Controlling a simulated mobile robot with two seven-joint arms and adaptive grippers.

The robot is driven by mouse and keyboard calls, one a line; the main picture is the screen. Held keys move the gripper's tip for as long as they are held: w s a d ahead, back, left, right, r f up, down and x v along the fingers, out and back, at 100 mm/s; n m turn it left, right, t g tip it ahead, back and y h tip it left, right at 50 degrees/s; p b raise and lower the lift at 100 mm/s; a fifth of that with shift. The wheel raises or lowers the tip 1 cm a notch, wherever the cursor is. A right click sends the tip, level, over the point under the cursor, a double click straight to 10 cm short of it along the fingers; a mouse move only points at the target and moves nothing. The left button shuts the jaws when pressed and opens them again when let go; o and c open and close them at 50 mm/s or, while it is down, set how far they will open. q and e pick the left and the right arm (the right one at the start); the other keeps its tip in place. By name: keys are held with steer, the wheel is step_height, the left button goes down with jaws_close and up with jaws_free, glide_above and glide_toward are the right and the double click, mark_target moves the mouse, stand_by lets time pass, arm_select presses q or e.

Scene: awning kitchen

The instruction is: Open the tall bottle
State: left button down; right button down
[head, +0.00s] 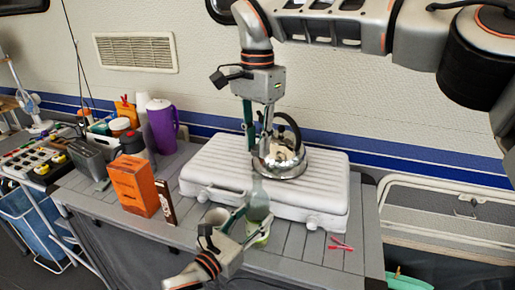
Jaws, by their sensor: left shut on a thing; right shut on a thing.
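The tall bottle (258,202) is pale green and translucent. It stands upright at the front of the counter, before the white suitcase. My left gripper (245,216) comes in low from the front left and is shut on the bottle's lower body. My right gripper (251,146) reaches down from above and is shut at the top of the bottle. Its fingers largely hide the cap, so I cannot tell whether the cap is still seated.
A silver kettle (284,164) sits on the white suitcase (325,185), close beside my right gripper. A red peg-like item (341,244) lies at right. An orange box (133,187) and purple jug (162,127) stand left.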

arm_select(q)
steer(key=c, duration=1)
jaws_free()
steer(key=shift+c, duration=0.2)
